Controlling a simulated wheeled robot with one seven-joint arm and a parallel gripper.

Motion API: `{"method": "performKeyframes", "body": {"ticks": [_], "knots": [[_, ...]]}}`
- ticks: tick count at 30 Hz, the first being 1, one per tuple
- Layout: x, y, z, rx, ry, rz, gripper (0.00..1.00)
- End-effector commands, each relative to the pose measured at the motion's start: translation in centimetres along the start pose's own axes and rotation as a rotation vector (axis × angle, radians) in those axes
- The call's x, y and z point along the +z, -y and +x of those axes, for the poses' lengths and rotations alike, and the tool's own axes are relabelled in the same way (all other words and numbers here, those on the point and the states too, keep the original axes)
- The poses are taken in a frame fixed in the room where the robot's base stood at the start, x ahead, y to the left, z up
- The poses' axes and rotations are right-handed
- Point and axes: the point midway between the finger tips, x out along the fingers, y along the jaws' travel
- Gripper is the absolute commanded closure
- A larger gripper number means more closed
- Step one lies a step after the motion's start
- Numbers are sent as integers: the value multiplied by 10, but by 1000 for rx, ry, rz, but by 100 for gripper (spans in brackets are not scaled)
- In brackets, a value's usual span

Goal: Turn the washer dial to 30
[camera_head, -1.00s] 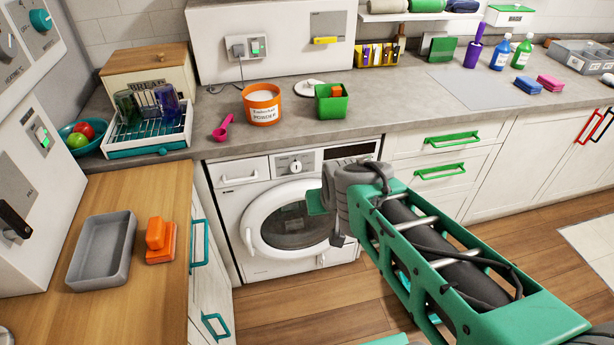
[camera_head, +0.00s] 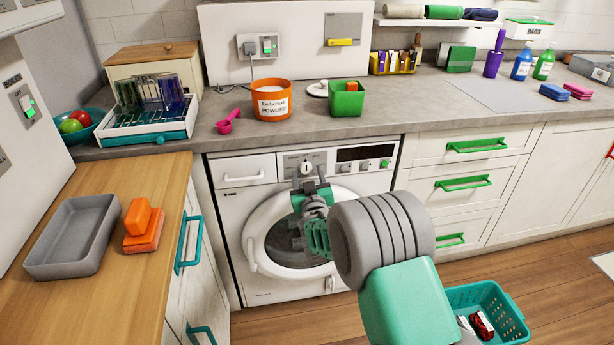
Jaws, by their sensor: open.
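The white washer (camera_head: 228,230) stands under the grey counter with its round door shut. Its dial (camera_head: 306,169) is a round knob on a grey panel at the top middle of the washer front. The numbers around it are too small to read. My gripper (camera_head: 309,178) is just below the dial, in front of the top of the door, with its two fingers spread and pointing up toward the knob. I cannot tell whether the fingertips touch the dial. My arm hides the right part of the door.
A dark display (camera_head: 362,153) with small buttons is right of the dial. An orange powder tub (camera_head: 272,100) and a green box (camera_head: 346,98) stand on the counter above. A teal basket (camera_head: 488,308) is on the floor at the lower right. A wooden worktop (camera_head: 100,200) is at the left.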

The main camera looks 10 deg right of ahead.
Motion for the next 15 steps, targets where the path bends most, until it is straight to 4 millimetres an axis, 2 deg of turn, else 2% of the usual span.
{"method": "performKeyframes", "body": {"ticks": [3,10,15], "knots": [[0,0,9,0,0,-1,44],[0,0,9,0,1,-1,44],[0,0,9,-1,1,-1,58]]}}
